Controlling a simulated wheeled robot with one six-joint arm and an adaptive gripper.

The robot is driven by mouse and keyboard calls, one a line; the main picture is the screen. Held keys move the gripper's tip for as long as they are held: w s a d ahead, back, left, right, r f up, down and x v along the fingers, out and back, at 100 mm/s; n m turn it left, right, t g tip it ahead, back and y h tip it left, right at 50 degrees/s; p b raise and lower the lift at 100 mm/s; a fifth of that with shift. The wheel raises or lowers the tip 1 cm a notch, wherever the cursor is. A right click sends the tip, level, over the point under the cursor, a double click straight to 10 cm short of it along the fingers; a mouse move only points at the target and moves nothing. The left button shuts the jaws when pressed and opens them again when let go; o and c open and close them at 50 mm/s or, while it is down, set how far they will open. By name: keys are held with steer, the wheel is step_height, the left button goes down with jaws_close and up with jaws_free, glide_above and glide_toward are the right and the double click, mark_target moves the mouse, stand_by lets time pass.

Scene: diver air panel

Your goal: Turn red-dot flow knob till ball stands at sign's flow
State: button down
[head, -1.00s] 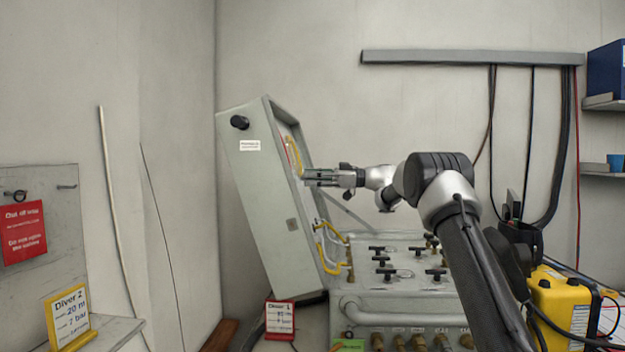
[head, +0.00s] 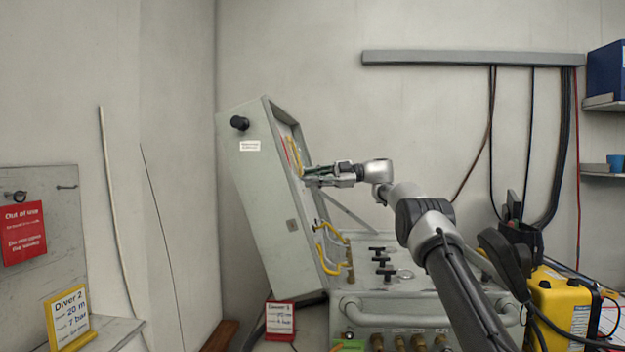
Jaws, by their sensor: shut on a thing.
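My gripper (head: 318,176) reaches in from the right to the open inner face of the tilted grey panel case (head: 262,210). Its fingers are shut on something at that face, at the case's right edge. The flow knob with the red dot and the ball cannot be made out; the case wall and my fingers hide that spot. A red-framed sign (head: 280,320) stands below the case, its writing too small to read surely. A yellow sign (head: 69,318) at the left reads Diver 2, 20 m, 7 bar.
Yellow hoses (head: 331,245) hang at the case's lower right. Black-handled valves (head: 383,261) stand on the grey bench unit (head: 400,315) under my arm. A yellow box (head: 560,308) stands at the right. A red out-of-use tag (head: 24,233) hangs at the left.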

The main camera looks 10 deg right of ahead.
stand_by(0.3)
steer(key=shift+f, duration=0.1)
steer(key=c, duration=1.3)
jaws_free()
